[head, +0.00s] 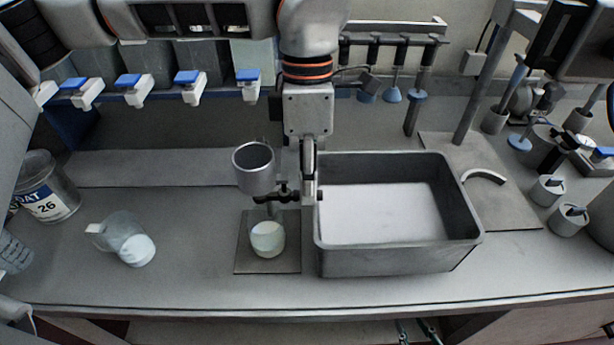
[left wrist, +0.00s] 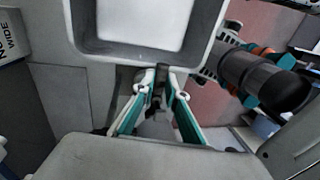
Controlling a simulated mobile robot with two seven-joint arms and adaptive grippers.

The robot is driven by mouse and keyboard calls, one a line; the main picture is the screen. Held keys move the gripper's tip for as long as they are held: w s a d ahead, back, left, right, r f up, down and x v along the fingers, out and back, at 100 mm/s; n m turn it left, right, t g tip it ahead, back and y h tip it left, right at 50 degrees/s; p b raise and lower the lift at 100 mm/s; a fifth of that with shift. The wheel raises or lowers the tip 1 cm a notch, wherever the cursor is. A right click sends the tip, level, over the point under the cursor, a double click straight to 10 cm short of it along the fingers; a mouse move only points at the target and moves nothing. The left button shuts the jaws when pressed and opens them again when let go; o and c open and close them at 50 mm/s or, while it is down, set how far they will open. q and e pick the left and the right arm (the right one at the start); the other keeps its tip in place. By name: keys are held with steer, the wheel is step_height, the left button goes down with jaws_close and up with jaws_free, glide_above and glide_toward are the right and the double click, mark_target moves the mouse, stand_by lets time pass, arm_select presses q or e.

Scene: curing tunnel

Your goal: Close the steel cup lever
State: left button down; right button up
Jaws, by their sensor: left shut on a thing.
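The steel cup (head: 254,170) is held in a dark clamp above a small glass with pale liquid (head: 267,240). Its dark lever (head: 288,194) sticks out to the right below the cup. My left gripper (head: 309,190) points down just right of the cup and is shut on the lever; the fingers partly hide the lever's end. In the left wrist view the teal-sided fingers (left wrist: 160,92) come together on a small dark piece. My right gripper is not in view.
A deep grey tray (head: 465,225) stands close right of my left gripper. The small glass stands on a dark square mat (head: 255,268). A tipped clear jug (head: 124,238) and a labelled container (head: 48,190) are at left. Blue-topped taps (head: 188,85) line the back.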

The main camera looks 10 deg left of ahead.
stand_by(0.4)
arm_select(q)
steer(key=c, duration=2.3)
jaws_free()
step_height(320, 180, up, 12)
steer(key=w, duration=0.2)
steer(key=shift+w+a, duration=0.15)
steer(key=shift+a, duration=0.05)
steer(key=shift+f, duration=0.1)
